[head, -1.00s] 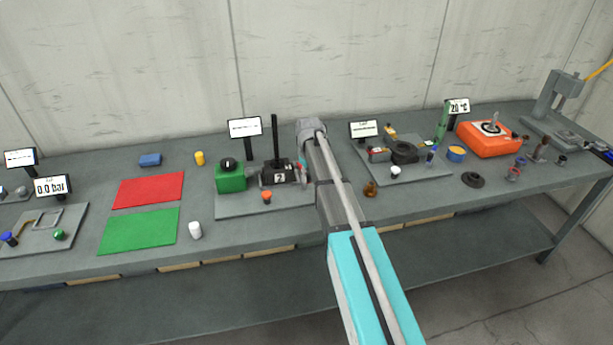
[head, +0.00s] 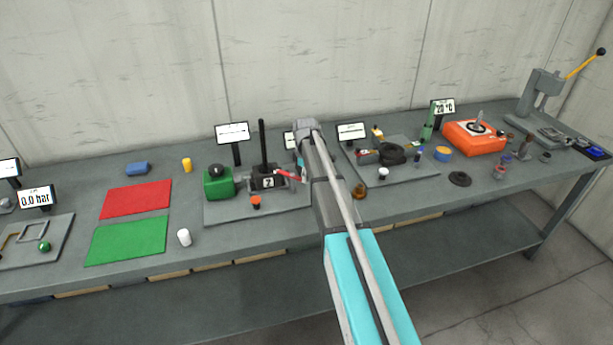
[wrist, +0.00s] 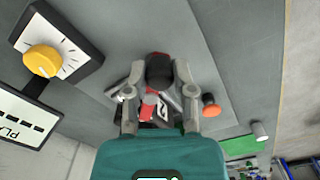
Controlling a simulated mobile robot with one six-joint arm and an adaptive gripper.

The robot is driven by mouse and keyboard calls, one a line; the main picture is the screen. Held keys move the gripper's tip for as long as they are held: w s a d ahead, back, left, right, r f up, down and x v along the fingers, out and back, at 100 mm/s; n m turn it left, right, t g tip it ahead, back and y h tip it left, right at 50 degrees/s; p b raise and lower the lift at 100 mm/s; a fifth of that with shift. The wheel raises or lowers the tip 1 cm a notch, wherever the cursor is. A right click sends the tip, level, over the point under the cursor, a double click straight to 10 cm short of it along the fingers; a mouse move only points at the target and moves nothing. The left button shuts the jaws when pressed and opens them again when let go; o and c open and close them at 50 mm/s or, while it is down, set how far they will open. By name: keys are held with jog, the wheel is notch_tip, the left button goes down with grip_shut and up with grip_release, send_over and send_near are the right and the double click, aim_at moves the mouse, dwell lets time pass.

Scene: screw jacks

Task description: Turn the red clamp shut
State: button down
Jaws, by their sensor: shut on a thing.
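The red clamp (head: 287,175) shows as a short red bar at the right side of a black block marked 2 (head: 268,182), partly hidden by my arm. In the wrist view, red parts of the clamp (wrist: 149,106) show between my fingers, in front of the block's number plate. My gripper (wrist: 160,70) is shut, its two grey fingers drawn together on a dark, red-edged piece that appears to be the clamp's handle. How far the clamp is turned I cannot tell. In the head view my arm hides the fingertips.
A tall black lever (head: 263,142) rises from the block. A green box (head: 217,182) and an orange knob (head: 256,202) stand close by on the same plate. A panel with a yellow knob (wrist: 43,61) is near my gripper. A white cylinder (head: 184,237) stands farther left.

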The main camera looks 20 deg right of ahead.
jog(key=shift+d, duration=0.15)
jog(key=c, duration=0.5)
grip_release()
jog(key=shift+o, duration=0.2)
jog(key=shift+r, duration=0.1)
